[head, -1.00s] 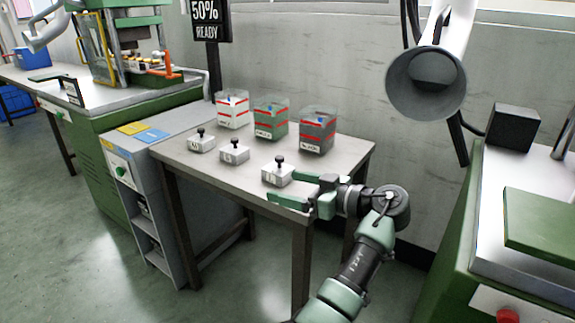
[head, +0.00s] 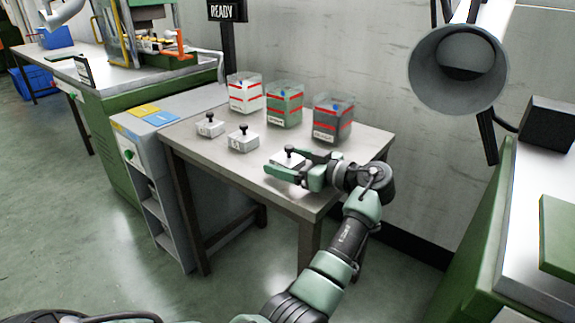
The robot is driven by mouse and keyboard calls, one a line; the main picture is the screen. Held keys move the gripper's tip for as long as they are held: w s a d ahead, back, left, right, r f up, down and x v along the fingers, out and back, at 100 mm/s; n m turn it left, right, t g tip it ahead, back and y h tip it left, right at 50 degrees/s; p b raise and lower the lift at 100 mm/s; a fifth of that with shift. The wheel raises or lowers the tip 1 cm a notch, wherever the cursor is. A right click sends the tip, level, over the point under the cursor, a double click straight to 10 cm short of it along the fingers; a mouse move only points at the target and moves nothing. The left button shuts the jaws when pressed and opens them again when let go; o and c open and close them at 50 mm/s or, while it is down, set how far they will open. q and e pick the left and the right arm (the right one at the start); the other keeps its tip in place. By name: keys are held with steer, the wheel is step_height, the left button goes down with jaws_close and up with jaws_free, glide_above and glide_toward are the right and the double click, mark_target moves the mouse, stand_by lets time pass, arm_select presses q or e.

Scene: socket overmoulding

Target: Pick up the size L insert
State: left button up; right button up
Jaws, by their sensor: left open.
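Three white blocks with black knobs stand on the grey table (head: 205,165); I cannot read their size letters surely. The left block (head: 210,128) and the middle block (head: 243,143) stand free. The right block (head: 287,162) is partly hidden by my left gripper (head: 280,160). This gripper is open, with its green fingers on either side of the right block near its knob. Whether a finger touches it I cannot tell. My right gripper is not in view.
Three clear-topped bins, white (head: 245,97), green (head: 284,108) and dark grey (head: 332,124), stand behind the blocks. A grey cabinet (head: 185,200) adjoins the table on the left. A lamp-like grey cone (head: 430,75) hangs at upper right.

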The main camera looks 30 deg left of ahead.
arm_select(q)
jaws_close()
steer(key=shift+r, duration=0.1)
steer(key=shift+r, duration=0.1)
stand_by(0.3)
